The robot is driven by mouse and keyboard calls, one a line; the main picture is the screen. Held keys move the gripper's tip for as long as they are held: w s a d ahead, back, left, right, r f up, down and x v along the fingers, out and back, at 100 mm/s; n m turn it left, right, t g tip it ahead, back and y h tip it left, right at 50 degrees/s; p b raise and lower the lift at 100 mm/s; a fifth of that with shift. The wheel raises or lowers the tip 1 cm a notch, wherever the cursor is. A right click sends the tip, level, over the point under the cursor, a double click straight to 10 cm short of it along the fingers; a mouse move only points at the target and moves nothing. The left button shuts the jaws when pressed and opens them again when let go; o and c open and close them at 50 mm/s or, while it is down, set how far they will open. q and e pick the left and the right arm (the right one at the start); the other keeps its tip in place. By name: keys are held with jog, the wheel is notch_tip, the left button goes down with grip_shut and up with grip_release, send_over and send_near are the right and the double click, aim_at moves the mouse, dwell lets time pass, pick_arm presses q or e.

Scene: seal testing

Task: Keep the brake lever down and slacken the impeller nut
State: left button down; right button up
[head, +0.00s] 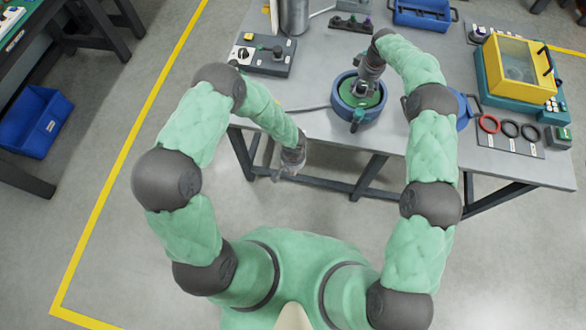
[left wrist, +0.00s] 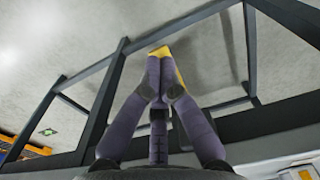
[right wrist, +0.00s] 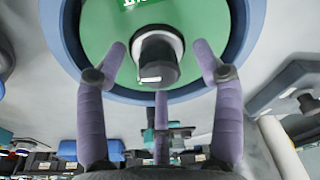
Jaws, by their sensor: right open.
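The blue round housing (head: 345,108) with a green inside stands near the table's front edge. In the right wrist view its green face (right wrist: 100,25) carries a dark cylindrical nut or hub (right wrist: 157,58) with a light ring. My right gripper (head: 365,88) is over the housing, its fingers (right wrist: 164,58) spread on either side of that dark part, with no clear contact.
A yellow box-shaped fixture (head: 518,68) stands at the table's right, with red and black rings (head: 489,123) in front. A control box (head: 262,55) is at the left. The table's front edge and frame legs (head: 365,175) are close to my left gripper.

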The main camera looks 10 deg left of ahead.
jog(key=m, duration=0.4)
jog(key=shift+m+h, duration=0.3)
jog(key=m, duration=0.4)
jog(key=shift+m+h, duration=0.3)
jog(key=shift+h, duration=0.1)
jog(key=c, duration=1.2)
